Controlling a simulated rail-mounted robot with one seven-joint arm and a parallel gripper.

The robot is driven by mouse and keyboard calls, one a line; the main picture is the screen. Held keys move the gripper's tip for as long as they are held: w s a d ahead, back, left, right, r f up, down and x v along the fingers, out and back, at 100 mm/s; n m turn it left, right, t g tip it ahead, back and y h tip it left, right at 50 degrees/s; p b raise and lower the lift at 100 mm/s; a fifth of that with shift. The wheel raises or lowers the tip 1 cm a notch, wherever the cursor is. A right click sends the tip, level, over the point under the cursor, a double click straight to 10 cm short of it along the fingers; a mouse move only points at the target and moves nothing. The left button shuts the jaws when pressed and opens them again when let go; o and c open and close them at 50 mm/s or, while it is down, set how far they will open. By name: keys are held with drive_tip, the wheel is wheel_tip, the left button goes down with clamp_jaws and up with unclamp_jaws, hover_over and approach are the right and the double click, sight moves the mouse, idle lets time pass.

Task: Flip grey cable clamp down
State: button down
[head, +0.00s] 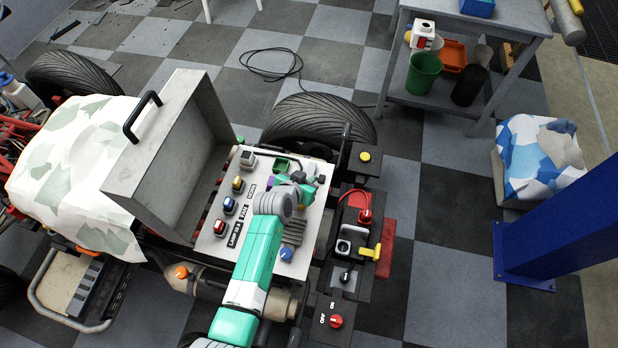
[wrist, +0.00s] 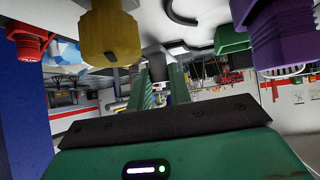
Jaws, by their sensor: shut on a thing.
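My gripper (head: 308,186) is over the top right part of the light control panel (head: 212,243), at the end of my teal and white arm. In the wrist view its two green fingers (wrist: 160,78) are close together, shut on a small dark grey piece (wrist: 155,60) that looks like the grey cable clamp. Most of this piece is hidden by the fingers, and its angle cannot be told. In the head view my wrist and gripper hide it. A purple connector (wrist: 285,38) and a green part (wrist: 231,38) are close beside the fingers in the wrist view.
A yellow knob (wrist: 108,36) is close to my gripper in the wrist view. Red (head: 365,215) and yellow (head: 372,252) handles stand right of the panel. Coloured buttons line its left side, beside an open metal lid (head: 160,150). A wheel (head: 318,122) is behind.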

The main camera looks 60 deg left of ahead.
drive_tip(key=shift+s+d+f, duration=0.15)
drive_tip(key=shift+f, duration=0.2)
drive_tip(key=c, duration=1.3)
unclamp_jaws()
drive_tip(key=shift+r, duration=0.15)
drive_tip(key=p+v, duration=0.2)
drive_tip(key=v, duration=0.5)
drive_tip(key=shift+s+d+r+p, duration=0.2)
drive_tip(key=shift+r+p, duration=0.05)
drive_tip(key=shift+p, duration=0.1)
